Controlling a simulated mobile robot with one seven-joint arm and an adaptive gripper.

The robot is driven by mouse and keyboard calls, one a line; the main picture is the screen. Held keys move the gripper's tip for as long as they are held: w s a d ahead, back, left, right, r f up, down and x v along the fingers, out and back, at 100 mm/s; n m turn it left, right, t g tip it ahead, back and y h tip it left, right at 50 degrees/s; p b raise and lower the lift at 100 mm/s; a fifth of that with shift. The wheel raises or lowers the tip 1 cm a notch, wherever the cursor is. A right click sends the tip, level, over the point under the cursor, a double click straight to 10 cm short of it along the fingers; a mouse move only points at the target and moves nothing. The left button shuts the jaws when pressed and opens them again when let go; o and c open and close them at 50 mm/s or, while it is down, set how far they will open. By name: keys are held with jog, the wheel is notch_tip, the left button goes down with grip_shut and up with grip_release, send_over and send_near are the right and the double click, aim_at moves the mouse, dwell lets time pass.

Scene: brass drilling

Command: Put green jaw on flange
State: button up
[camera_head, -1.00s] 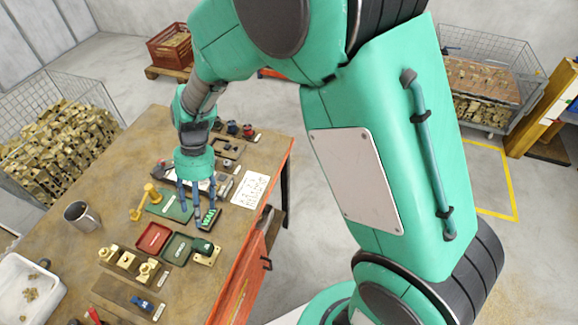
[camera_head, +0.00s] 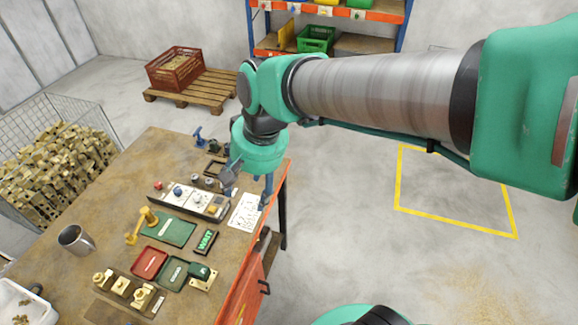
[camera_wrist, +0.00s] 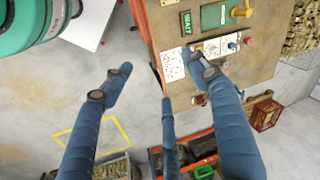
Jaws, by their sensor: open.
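My gripper (camera_head: 248,194) has blue fingers, spread apart and empty, above the table's right edge by the paper sheet. In the wrist view, my gripper (camera_wrist: 158,88) shows spread fingers with nothing between them. A small dark green block (camera_head: 199,270) stands on a brass plate (camera_head: 205,283) beside the green tray, well nearer the camera than the gripper. I cannot tell which is the green jaw, nor clearly identify the flange.
The table (camera_head: 100,205) holds a control panel (camera_head: 190,200), a lit WAIT sign (camera_head: 206,241), red (camera_head: 149,263) and green (camera_head: 173,273) trays, brass parts (camera_head: 122,286) and a mug (camera_head: 76,240). A paper sheet (camera_head: 245,211) lies near the right edge. Floor right of the table is clear.

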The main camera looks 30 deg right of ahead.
jog(key=s+d+r+n+t+h, duration=0.1)
jog(key=s+d+r+n+t, duration=0.2)
jog(key=s+d+r, duration=0.2)
jog(key=s+d, duration=0.3)
jog(key=s, duration=0.1)
jog(key=shift+s+r+h, duration=0.25)
jog(key=shift+r+h, duration=0.05)
jog(key=shift+r, duration=0.05)
notch_tip(320, 180, down, 2)
jog(key=shift+f+b, duration=0.1)
jog(key=shift+b, duration=1)
